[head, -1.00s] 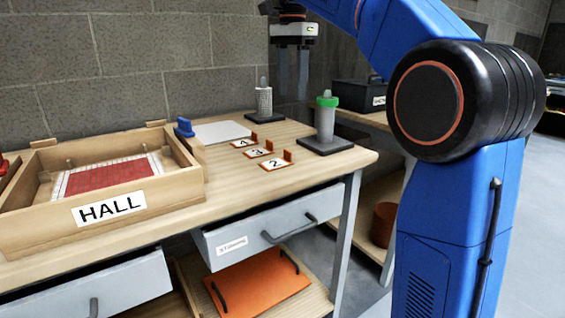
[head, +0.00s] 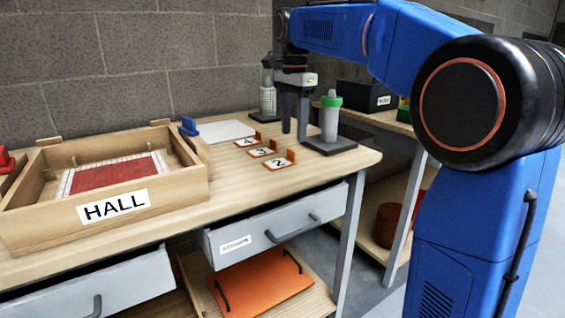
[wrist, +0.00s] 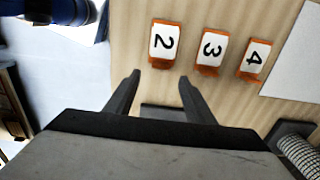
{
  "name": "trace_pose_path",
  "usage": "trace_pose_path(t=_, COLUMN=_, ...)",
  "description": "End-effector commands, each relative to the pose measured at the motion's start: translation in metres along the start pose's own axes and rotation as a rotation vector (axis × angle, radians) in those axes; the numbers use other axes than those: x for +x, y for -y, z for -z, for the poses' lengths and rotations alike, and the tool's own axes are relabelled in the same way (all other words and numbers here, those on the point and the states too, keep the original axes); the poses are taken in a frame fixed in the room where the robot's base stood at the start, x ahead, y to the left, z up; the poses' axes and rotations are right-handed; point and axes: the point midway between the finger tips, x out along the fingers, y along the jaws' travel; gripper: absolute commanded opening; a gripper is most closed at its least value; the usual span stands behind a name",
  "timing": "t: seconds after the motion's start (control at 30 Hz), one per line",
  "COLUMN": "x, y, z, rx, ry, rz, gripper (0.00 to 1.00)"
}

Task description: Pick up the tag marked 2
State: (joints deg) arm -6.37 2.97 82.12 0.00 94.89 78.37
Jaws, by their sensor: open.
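The tag marked 2 (head: 279,163) lies flat on the wooden table, a white face on an orange base with a raised orange tab. It is the nearest of three tags in a row, beside the tag marked 3 (head: 261,153) and the tag marked 4 (head: 244,143). In the wrist view the tag marked 2 (wrist: 162,42) lies beyond the fingertips, the leftmost of the row. My gripper (head: 294,130) is open and empty, pointing down above the table behind the tags. It also shows in the wrist view (wrist: 160,78), with nothing between its fingers.
A green-capped bottle (head: 330,118) on a dark base stands close to the right of my gripper. A grey cylinder (head: 268,100) stands behind. A white sheet (head: 222,131) and a wooden HALL box (head: 100,232) lie left. The table's front strip is clear.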

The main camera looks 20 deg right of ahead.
Motion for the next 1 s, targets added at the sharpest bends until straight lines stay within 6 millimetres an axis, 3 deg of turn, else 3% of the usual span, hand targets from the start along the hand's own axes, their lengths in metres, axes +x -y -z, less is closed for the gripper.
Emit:
trace_pose_path(t=0.17, x=0.009, y=0.0, z=-0.002, rx=-0.001, ry=0.0, rz=-0.001, gripper=0.49)
trace_pose_path(t=0.5, x=0.05, y=0.001, z=-0.007, rx=0.0, ry=0.0, rz=-0.001, gripper=0.49)
trace_pose_path(t=0.8, x=0.055, y=0.001, z=-0.007, rx=0.0, ry=0.0, rz=0.0, gripper=0.49)
trace_pose_path(t=0.83, x=0.055, y=0.001, z=-0.007, rx=0.0, ry=0.0, rz=0.0, gripper=0.47)
trace_pose_path(t=1.0, x=0.055, y=0.001, z=-0.007, rx=0.0, ry=0.0, rz=0.0, gripper=0.06)
